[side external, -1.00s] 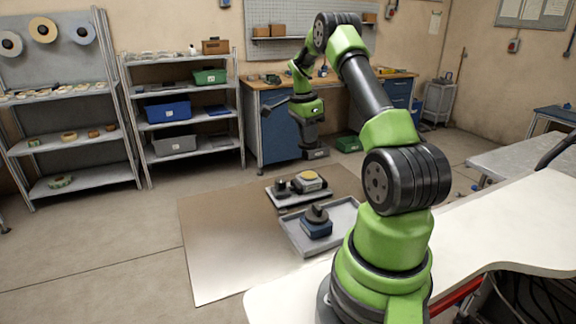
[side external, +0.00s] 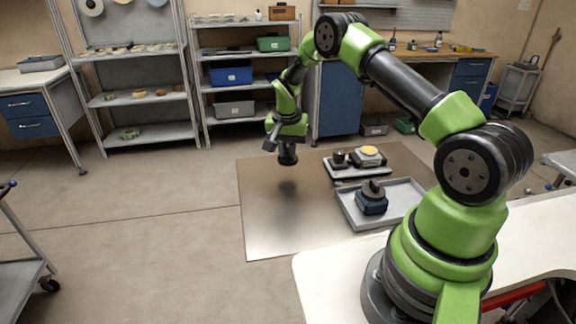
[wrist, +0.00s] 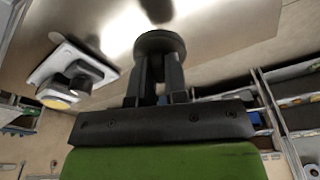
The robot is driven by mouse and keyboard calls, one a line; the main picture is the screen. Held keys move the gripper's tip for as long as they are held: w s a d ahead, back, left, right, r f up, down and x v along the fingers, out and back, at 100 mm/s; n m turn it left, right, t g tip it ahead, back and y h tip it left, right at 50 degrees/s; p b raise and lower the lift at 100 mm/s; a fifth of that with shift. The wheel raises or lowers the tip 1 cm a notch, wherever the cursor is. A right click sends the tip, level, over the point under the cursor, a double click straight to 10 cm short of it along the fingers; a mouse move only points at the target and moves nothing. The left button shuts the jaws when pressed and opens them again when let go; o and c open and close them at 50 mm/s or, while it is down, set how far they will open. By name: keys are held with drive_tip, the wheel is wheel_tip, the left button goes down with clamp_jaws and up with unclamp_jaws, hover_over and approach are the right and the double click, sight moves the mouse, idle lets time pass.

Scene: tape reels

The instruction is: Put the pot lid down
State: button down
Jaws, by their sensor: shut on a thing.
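My gripper (wrist: 160,84) is shut on a dark round disc (wrist: 159,42), which I take to be the pot lid. In the side view my gripper (side external: 288,147) and the dark lid (side external: 288,160) hang above the brown metallic sheet (side external: 262,225). A dark shadow lies on the sheet below, apart from the lid. The lid's far face is hidden in the wrist view.
A small light plate (side external: 345,172) right of the gripper bears a dark pot-like piece (side external: 340,158) and a yellow-topped block (side external: 368,155). The sheet's left part is clear.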

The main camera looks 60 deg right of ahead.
sight(288, 158)
drive_tip(key=shift+f, duration=2.3)
drive_tip(key=c, duration=1.1)
unclamp_jaws()
drive_tip(key=shift+f, duration=0.1)
drive_tip(key=shift+c, duration=0.2)
